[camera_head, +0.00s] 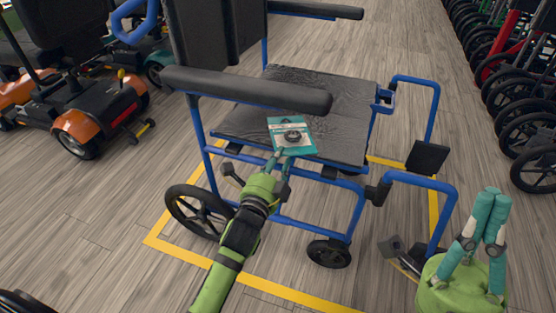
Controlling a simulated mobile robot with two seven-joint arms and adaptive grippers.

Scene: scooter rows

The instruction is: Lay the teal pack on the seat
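The teal pack (291,146) is a flat teal and white packet with a dark round picture on it. It is over the near edge of the black wheelchair seat (335,95), below the near armrest. I cannot tell whether it touches the seat or is held just above it. My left gripper (281,156) reaches up from below, its fingers at the pack's near edge and seemingly shut on it; the fingertips are partly hidden. My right gripper (492,192) is at the lower right, away from the pack, its teal fingers pointing up close together and empty.
The near black armrest (250,90) stands above the seat's near side. Blue frame tubes and footrests (428,158) extend to the right. Yellow floor lines (200,259) surround the wheelchair. Orange scooters (85,120) stand at the left and a row of wheeled chairs (530,120) at the right.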

